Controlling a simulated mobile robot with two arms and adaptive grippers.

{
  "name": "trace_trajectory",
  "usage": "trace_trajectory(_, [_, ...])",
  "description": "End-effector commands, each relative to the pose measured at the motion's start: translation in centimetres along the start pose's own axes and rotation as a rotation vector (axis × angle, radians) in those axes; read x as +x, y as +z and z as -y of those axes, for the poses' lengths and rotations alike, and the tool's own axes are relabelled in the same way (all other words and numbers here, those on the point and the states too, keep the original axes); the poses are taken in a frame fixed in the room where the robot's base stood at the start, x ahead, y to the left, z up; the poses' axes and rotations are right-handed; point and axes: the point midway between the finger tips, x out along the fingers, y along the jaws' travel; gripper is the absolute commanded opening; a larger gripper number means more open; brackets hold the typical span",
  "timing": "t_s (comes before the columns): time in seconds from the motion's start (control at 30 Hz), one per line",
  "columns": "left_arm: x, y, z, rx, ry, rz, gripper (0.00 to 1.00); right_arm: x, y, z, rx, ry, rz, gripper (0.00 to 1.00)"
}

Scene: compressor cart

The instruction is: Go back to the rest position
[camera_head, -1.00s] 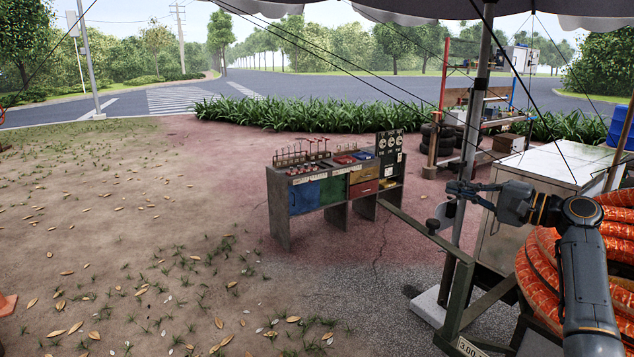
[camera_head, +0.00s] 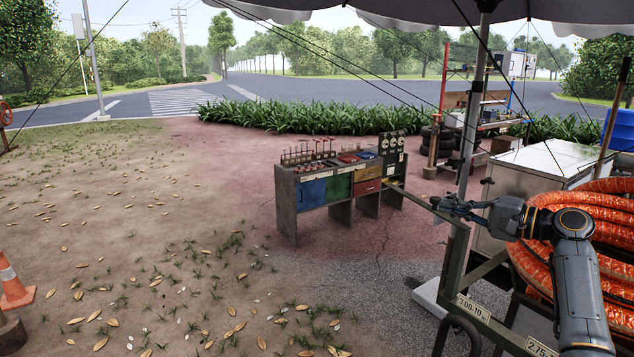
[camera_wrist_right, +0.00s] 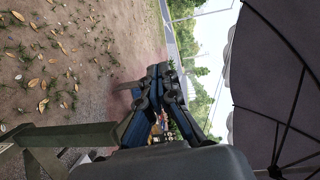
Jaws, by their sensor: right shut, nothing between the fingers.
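My right gripper (camera_head: 436,203) reaches in from the right in the head view, in front of the umbrella pole and by the upper end of the cart's dark metal frame (camera_head: 457,262). In the right wrist view the gripper's fingers (camera_wrist_right: 156,75) come together at the tips with nothing held between them. From the head view I cannot tell whether the gripper touches the frame. My left gripper is in neither view now.
Orange hose coils (camera_head: 606,215) and a metal cabinet (camera_head: 545,166) stand close to my right arm. The umbrella canopy (camera_head: 455,10) hangs overhead. A tool bench (camera_head: 290,215) stands ahead. A traffic cone (camera_head: 12,285) is at far left. Open dirt ground lies left.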

Motion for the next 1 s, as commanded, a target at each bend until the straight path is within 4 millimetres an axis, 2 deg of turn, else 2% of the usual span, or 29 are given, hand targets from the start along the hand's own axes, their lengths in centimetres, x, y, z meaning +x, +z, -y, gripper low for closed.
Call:
trace_trajectory(0.17, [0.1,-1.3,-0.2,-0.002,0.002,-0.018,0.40,0.8,1.5,-4.1,-0.046,0.091,0.004,0.00])
trace_trajectory(0.27, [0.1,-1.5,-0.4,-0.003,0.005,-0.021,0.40,1.1,2.7,-7.3,-0.083,0.160,0.007,0.00])
trace_trajectory(0.37, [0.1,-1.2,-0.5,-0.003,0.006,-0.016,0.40,1.4,4.3,-10.9,-0.129,0.240,0.017,0.00])
trace_trajectory(0.47, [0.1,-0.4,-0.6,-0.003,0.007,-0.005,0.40,1.4,6.6,-15.4,-0.189,0.341,0.035,0.00])
trace_trajectory(0.57, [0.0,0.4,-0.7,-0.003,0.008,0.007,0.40,0.8,10.1,-21.2,-0.271,0.472,0.067,0.00])
trace_trajectory(0.6, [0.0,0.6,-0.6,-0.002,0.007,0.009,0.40,0.3,11.8,-23.7,-0.312,0.530,0.085,0.00])
trace_trajectory(0.67, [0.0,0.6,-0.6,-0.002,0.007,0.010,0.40,-0.7,14.6,-27.3,-0.375,0.616,0.115,0.00])
trace_trajectory(0.7, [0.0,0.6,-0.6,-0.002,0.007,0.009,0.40,-1.5,16.6,-29.5,-0.417,0.673,0.138,0.00])
trace_trajectory(0.77, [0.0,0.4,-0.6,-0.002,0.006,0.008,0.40,-3.0,19.7,-32.6,-0.481,0.753,0.174,0.00])
trace_trajectory(0.8, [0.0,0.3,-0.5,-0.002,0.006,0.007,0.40,-4.2,21.9,-34.4,-0.524,0.806,0.201,0.00])
trace_trajectory(0.9, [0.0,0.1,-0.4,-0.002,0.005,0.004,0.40,-7.6,27.3,-37.9,-0.627,0.924,0.267,0.00])
trace_trajectory(1.0, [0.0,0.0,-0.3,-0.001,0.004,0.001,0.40,-10.6,31.4,-39.5,-0.708,1.009,0.315,0.00])
